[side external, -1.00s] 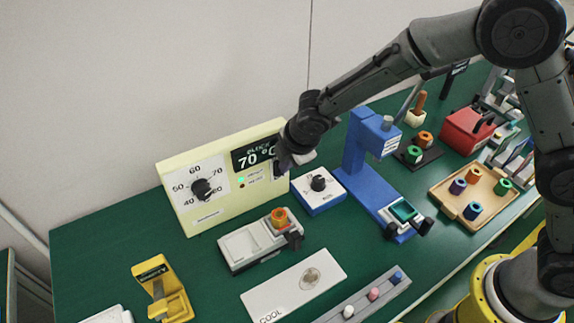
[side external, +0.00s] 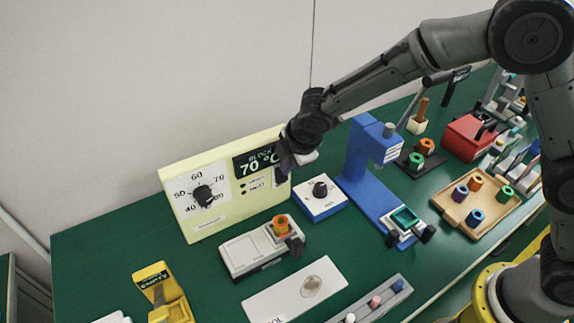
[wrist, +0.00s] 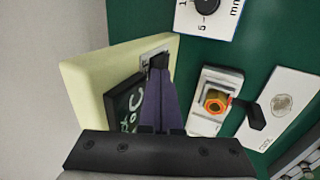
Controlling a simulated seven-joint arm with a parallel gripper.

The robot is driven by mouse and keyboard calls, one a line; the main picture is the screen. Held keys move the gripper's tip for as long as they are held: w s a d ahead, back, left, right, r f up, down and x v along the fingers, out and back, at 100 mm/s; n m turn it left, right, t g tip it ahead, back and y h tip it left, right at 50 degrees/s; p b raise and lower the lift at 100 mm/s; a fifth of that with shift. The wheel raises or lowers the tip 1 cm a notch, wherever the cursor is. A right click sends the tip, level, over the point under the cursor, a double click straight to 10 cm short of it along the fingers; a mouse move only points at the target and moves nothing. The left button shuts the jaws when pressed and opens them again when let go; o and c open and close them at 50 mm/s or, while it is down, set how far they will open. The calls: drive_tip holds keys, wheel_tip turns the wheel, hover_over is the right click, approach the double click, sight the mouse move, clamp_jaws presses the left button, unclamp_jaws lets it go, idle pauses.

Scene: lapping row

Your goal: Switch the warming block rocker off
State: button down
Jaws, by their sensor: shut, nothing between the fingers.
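The warming block's cream panel (side external: 236,208) stands upright at the back of the bench, with a black knob (side external: 203,196) and a display (side external: 257,160) reading 70 °C. Its small indicator lights (side external: 243,186) look dark. My gripper (side external: 284,172) is shut and empty at the panel's right end. In the wrist view, my closed fingertips (wrist: 158,64) are at the rocker's pale plate (wrist: 148,54) on the panel face. They cover most of the rocker, so its tilt cannot be told, nor whether the tips touch it.
A blue-sided box with a dial (side external: 320,196) sits just right of the panel. A pale device holding an orange ring (side external: 282,224) is in front. A blue stand (side external: 362,165) rises to the right. Green bench surface (side external: 130,235) is free at left.

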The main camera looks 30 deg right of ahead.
drive_tip(key=shift+s, duration=0.1)
drive_tip(key=v, duration=1.1)
drive_tip(key=shift+s+r, duration=0.15)
drive_tip(key=shift+s, duration=0.4)
drive_tip(key=s+d+r+m+t, duration=0.1)
drive_tip(key=s+d+r+m, duration=0.25)
drive_tip(key=d+r, duration=0.4)
drive_tip(key=s+d+r+m+t, duration=0.1)
drive_tip(key=s+d+r+m, duration=0.3)
drive_tip(key=d, duration=0.6)
drive_tip(key=s+d+f+m, duration=0.2)
drive_tip(key=s+m, duration=0.3)
drive_tip(key=s, duration=0.4)
drive_tip(key=s+d+f+m+g, duration=0.1)
drive_tip(key=s+f+m, duration=0.3)
drive_tip(key=s, duration=0.5)
drive_tip(key=shift+s+d+m, duration=0.25)
drive_tip(key=shift+d+m, duration=0.1)
drive_tip(key=shift+m, duration=0.4)
